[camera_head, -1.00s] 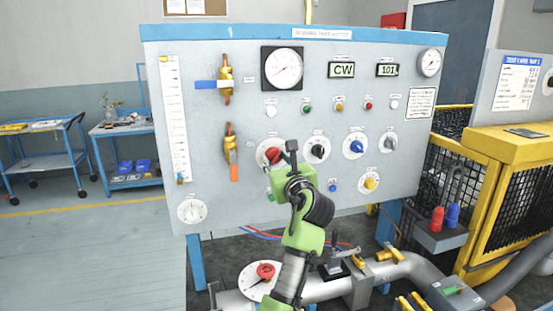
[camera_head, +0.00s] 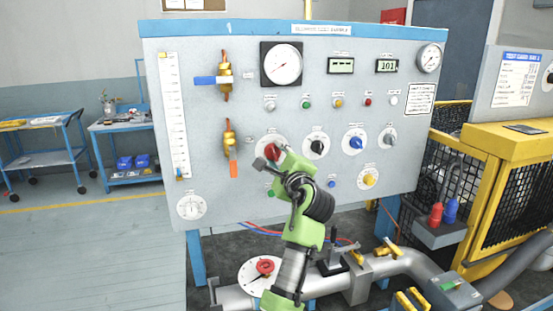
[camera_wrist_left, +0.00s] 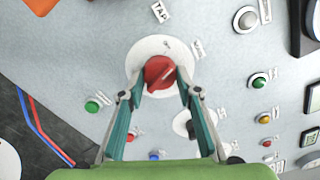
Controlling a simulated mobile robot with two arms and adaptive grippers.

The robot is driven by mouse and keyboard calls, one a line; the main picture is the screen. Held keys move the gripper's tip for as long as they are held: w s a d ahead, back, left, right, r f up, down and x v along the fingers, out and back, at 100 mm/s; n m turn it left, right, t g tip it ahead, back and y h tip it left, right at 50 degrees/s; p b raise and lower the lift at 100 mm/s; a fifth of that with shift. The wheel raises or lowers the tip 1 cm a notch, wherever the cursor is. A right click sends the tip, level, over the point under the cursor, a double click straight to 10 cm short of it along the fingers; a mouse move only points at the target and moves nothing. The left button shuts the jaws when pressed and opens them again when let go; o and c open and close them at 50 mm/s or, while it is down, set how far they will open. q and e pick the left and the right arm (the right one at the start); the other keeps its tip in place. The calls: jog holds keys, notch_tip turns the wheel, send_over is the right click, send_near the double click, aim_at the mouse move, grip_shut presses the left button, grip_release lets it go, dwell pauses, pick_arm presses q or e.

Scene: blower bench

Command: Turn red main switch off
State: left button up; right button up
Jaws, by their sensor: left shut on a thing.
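The red main switch (camera_head: 271,151) sits on a round white plate at the middle-left of the grey panel. In the head view my left wrist partly covers it. In the left wrist view the red knob (camera_wrist_left: 159,73) shows at the centre, its ridge slanted. My left gripper (camera_wrist_left: 156,88) is shut on the red knob, with a finger at each side of it. In the head view my green left gripper (camera_head: 276,160) reaches up to the knob from below. My right gripper is not in view.
Black (camera_head: 316,147), blue (camera_head: 354,143) and grey (camera_head: 388,139) knobs sit to the right on the panel. A green button (camera_wrist_left: 93,105) is close to the left finger. An orange-handled valve (camera_head: 232,155) is to the left. Pipes run below.

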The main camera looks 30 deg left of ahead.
pick_arm(q)
jog(key=n+b, duration=0.2)
jog(key=n, duration=0.3)
jog(key=shift+n, duration=0.3)
dwell(0.4)
jog(key=o, duration=1.1)
jog(key=v, duration=0.7)
jog(key=shift+s+d, duration=0.1)
jog(key=shift+s, duration=0.05)
